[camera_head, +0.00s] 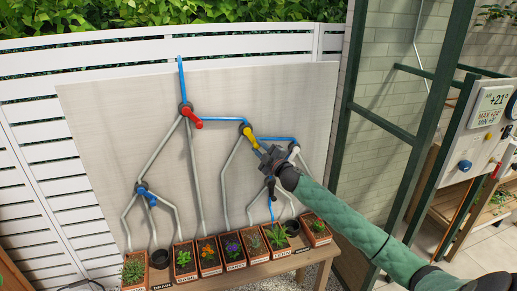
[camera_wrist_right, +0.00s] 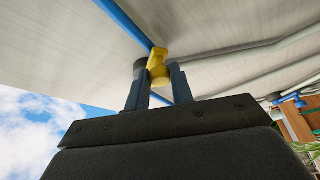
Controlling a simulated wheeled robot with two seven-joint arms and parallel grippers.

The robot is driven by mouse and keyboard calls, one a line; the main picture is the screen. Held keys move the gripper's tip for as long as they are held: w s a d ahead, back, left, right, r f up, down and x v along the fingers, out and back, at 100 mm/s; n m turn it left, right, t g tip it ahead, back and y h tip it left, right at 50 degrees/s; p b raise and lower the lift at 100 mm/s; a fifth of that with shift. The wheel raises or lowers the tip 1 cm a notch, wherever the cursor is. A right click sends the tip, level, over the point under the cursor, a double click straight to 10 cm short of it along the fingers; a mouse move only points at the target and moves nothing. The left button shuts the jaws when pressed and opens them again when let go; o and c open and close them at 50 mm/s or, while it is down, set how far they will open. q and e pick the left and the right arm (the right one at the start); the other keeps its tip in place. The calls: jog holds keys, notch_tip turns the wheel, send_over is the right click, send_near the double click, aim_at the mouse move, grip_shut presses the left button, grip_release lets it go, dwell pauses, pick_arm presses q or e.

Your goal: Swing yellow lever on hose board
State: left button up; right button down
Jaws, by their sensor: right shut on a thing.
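The yellow lever (camera_head: 251,137) is on the hose board (camera_head: 110,120), at a junction right of the red lever. It points down and to the right. My right gripper (camera_head: 264,154) reaches in from the lower right and is at the lever's lower end. In the right wrist view the fingers of my right gripper (camera_wrist_right: 158,82) stand on both sides of the yellow lever (camera_wrist_right: 158,62) and are shut on it. The dark valve body shows just behind it. My left gripper is in neither view.
A red lever (camera_head: 193,120), a blue lever (camera_head: 147,195) and a white lever (camera_head: 293,150) sit at other junctions with grey and blue pipes. Several potted plants (camera_head: 208,254) stand on a wooden bench below the board. A green frame (camera_head: 381,122) stands at the right.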

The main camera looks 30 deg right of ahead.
dwell(0.4)
jog(key=c, duration=1.2)
grip_release()
jog(key=shift+c, duration=0.2)
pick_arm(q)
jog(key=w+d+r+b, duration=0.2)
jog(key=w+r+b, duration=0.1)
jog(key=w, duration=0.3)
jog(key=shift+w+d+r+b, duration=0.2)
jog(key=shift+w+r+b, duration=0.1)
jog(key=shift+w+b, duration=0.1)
pick_arm(e)
jog(key=v, duration=0.7)
jog(key=shift+s, duration=0.45)
jog(key=shift+f, duration=0.1)
